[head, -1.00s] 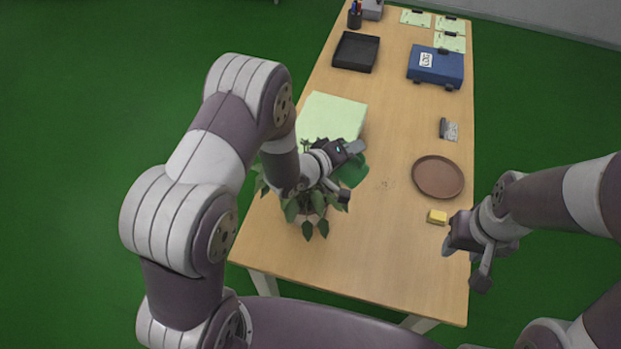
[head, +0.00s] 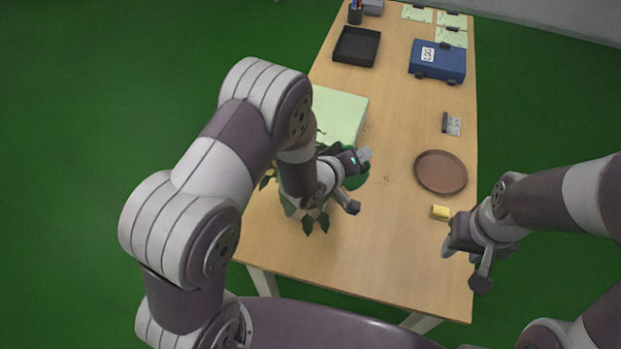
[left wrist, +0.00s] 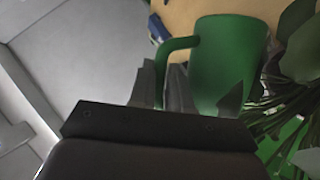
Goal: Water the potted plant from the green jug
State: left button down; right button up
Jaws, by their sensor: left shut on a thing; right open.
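The green jug (left wrist: 229,62) is large in the left wrist view, with its handle toward my left gripper (left wrist: 165,85). My left gripper is shut on the jug's handle. In the head view, only part of the jug (head: 356,178) shows behind my left gripper (head: 358,182). The potted plant (head: 313,220) is mostly hidden under my left arm; some dark green leaves show. Its leaves (left wrist: 300,50) are right beside the jug in the left wrist view. The pot itself is hidden. My right gripper (head: 462,262) is open and empty near the table's right edge.
A yellow block (head: 440,212) lies near my right gripper, with a brown round plate (head: 441,172) beyond it. A pale green mat or pad (head: 343,112) lies behind the plant. A black tray (head: 357,46) and blue box (head: 437,62) stand farther back. The middle of the table (head: 390,240) is clear.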

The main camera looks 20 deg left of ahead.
aim_at(361, 183)
pick_arm(q)
jog(key=shift+m+y, duration=0.6)
jog(key=shift+m, duration=0.3)
jog(key=f+b, duration=0.2)
jog(key=d+f+b, duration=0.1)
jog(key=f+b, duration=0.1)
jog(key=f, duration=0.1)
jog(key=f+b, duration=0.2)
jog(key=b, duration=0.1)
jog(key=shift+d+f, duration=0.25)
jog(key=shift+f, duration=0.1)
jog(key=shift+s+d+f, duration=0.1)
jog(key=shift+d+f, duration=0.1)
jog(key=shift+d, duration=0.05)
jog(key=shift+d+m+y, duration=0.15)
jog(key=shift+m+y, duration=0.15)
jog(key=shift+r, duration=0.1)
